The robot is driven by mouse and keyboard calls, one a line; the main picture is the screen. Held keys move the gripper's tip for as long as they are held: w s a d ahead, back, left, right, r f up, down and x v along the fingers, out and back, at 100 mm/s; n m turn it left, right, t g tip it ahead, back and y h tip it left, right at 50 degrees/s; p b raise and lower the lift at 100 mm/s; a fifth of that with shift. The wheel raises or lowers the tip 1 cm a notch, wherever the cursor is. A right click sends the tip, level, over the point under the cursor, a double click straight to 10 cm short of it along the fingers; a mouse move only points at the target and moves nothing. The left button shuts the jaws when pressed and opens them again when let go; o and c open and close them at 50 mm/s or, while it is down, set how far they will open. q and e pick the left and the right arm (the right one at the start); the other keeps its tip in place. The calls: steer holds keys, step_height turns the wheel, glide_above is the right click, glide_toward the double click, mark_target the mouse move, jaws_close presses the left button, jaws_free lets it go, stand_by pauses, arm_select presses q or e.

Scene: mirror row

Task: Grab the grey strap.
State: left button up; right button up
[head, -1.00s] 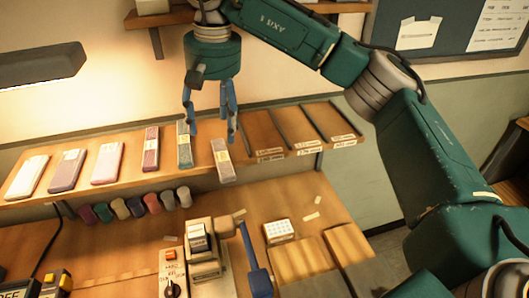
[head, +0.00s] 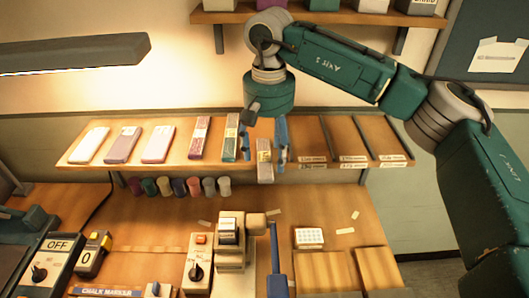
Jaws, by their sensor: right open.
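The grey strap (head: 264,166) looks like a folded grey-beige bundle with a yellowish label. It lies on the sloping wooden shelf (head: 300,153), its near end at the front edge. My right gripper (head: 268,158) is over it with blue fingers apart, one on each side of the strap. The fingers look empty, and I cannot tell whether they touch it. The strap's far end is partly hidden by the gripper. My left gripper is not in view.
A green bundle (head: 231,140) lies close left of the grey one, then a dark red bundle (head: 200,138). Dark dividers (head: 326,140) mark empty slots to the right. Several coloured rolls (head: 180,187) hang below the shelf. A lamp (head: 75,53) is at upper left.

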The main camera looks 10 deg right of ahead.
steer(key=shift+f, duration=0.8)
steer(key=shift+c, duration=1)
steer(key=c, duration=1.1)
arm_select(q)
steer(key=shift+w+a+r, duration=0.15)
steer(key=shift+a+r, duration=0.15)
arm_select(e)
steer(key=shift+r, duration=0.1)
